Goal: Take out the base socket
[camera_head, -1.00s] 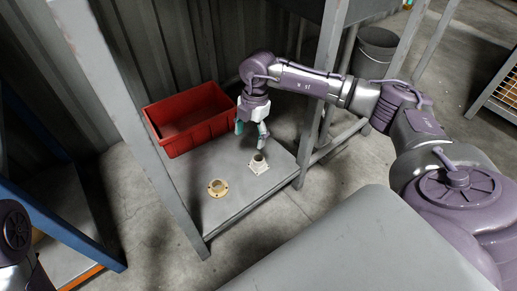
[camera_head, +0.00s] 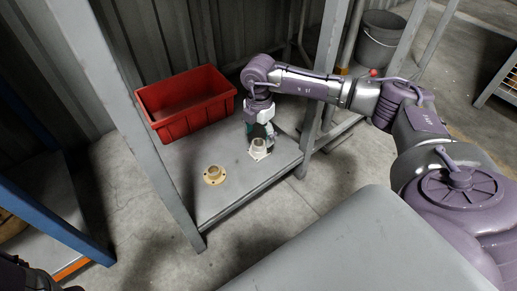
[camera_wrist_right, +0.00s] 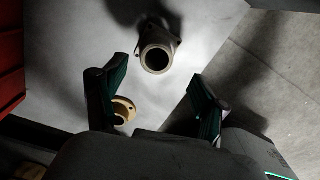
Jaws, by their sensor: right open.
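A pale socket (camera_head: 258,148) with a short upright tube and a square flange stands on the grey low shelf (camera_head: 232,197). A beige socket (camera_head: 214,174) with a round flange stands to its left. My right gripper (camera_head: 261,135) is low, just behind the pale socket, with its fingers partly hidden. In the right wrist view the fingers are spread and empty; the pale socket (camera_wrist_right: 157,56) shows beyond the fingertips, between their lines, and the beige socket (camera_wrist_right: 124,109) is partly hidden by the left finger. My left gripper is not clearly in view.
A red bin (camera_head: 186,104) stands at the back left of the shelf and looks empty inside. Grey posts (camera_head: 130,110) rise at the shelf's corners, close to my right arm on the right. A grey bucket (camera_head: 378,40) stands behind on the floor.

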